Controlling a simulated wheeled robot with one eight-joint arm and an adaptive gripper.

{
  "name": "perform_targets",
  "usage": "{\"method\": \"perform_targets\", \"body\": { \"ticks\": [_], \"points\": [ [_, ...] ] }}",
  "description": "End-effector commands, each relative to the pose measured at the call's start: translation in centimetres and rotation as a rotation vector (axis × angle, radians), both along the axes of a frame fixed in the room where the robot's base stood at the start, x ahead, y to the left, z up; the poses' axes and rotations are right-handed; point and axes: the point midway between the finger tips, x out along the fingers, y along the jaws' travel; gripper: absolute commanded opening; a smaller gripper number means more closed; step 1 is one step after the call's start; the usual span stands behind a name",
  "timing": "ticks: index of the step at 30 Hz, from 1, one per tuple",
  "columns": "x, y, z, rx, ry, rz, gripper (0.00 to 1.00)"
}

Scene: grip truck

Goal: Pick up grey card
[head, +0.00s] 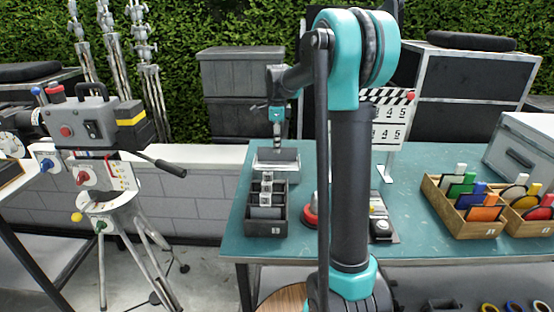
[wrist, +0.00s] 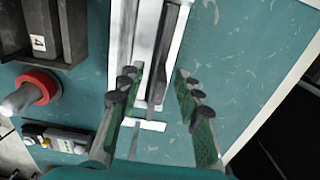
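A grey, flat piece that looks like the grey card (head: 277,156) stands in a pale holder at the left back of the teal table. In the wrist view, a long grey piece (wrist: 158,55), probably the same card seen from above, lies along a white holder (wrist: 118,45). My gripper (head: 278,138) points down just above it in the head view. In the wrist view my gripper (wrist: 158,78) is open, with its two green-padded fingers apart on either side of the piece's near end. I cannot tell whether either finger touches it.
A dark compartment tray (head: 265,222) stands in front of the holder. A red-ringed object (wrist: 38,88) and a small device (head: 381,228) are nearby. A clapperboard (head: 388,120) stands at the back. Wooden boxes (head: 468,230) of coloured cards are at the right. A camera tripod (head: 115,205) stands left.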

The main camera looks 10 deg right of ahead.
Motion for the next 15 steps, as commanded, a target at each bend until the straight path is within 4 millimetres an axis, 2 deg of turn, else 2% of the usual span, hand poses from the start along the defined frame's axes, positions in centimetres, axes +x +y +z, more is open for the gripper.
{"method": "perform_targets", "body": {
  "ticks": [3, 6, 14, 15],
  "points": [
    [-0.1, 0.0, -1.7, 0.000, 0.000, 0.000, 0.34],
    [-0.1, 0.0, -2.6, 0.000, 0.000, 0.000, 0.34],
    [-0.1, 0.0, -2.9, 0.000, 0.000, 0.000, 0.34],
    [-0.1, 0.0, -2.9, 0.000, 0.000, 0.000, 0.32]
  ]
}}
